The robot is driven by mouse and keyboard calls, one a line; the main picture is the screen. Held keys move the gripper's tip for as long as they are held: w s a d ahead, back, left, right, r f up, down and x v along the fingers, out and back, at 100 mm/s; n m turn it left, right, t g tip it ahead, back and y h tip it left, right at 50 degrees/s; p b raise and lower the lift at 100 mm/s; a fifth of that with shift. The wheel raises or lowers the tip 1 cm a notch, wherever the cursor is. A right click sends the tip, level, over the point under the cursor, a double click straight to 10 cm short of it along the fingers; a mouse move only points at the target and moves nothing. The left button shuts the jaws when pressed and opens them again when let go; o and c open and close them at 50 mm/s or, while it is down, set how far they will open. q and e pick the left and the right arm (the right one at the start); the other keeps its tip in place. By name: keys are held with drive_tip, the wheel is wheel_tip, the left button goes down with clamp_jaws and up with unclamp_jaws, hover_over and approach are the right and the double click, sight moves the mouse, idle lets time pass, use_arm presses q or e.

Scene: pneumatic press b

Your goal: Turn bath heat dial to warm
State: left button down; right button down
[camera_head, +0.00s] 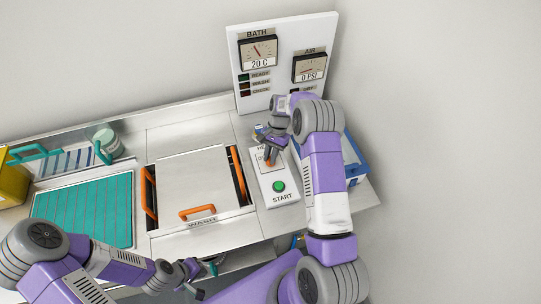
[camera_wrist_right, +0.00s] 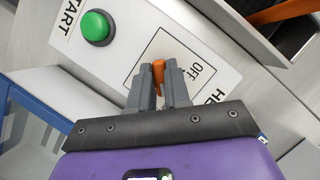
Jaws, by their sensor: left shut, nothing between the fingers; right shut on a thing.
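The heat dial is an orange knob (camera_wrist_right: 158,70) on a white control panel (camera_head: 285,200). The word OFF shows beside it in the right wrist view, while other dial markings are hidden by my gripper. My right gripper (camera_wrist_right: 158,85) is shut on the orange knob; in the head view it reaches down onto the panel (camera_head: 269,158). My left gripper (camera_head: 193,275) is shut and empty, low in front of the bench. The bath gauge (camera_head: 258,52) on the upright board reads 20 C.
A green START button (camera_head: 279,186) sits on the panel near the dial. The wash lid (camera_head: 190,180) with orange handles is to the left. A blue bin (camera_head: 355,160) stands right of my right arm. A teal mat (camera_head: 85,210) lies further left.

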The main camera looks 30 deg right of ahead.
idle(0.5)
drive_tip(key=c, duration=1.1)
unclamp_jaws()
drive_tip(key=v, duration=0.7)
drive_tip(key=shift+r, duration=0.3)
